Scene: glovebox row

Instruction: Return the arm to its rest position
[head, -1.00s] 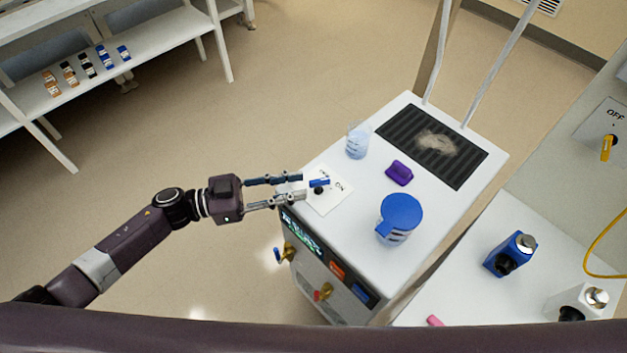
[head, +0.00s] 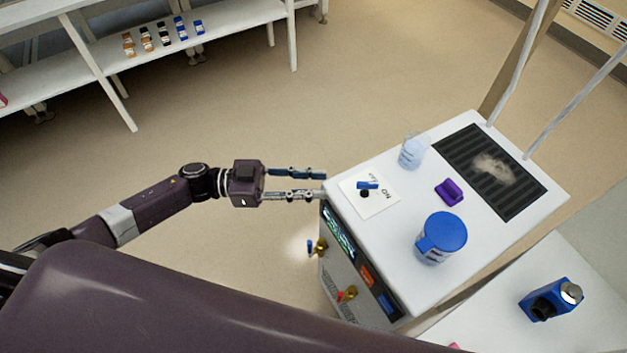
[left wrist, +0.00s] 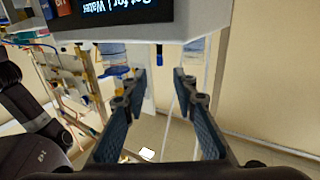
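My left arm reaches in from the left in the head view. Its gripper (head: 325,183) is open and empty, with the two fingers parallel and apart. The fingertips are at the left edge of the white glovebox unit's top (head: 400,262), close to a white switch plate (head: 379,205) with a blue-handled switch (head: 366,186) and the word ON. In the left wrist view the same open fingers (left wrist: 158,75) show with nothing between them. My right gripper is not in view.
A blue device (head: 551,299) sits on the right bench. Shelves (head: 225,22) with small bottles stand behind open floor.

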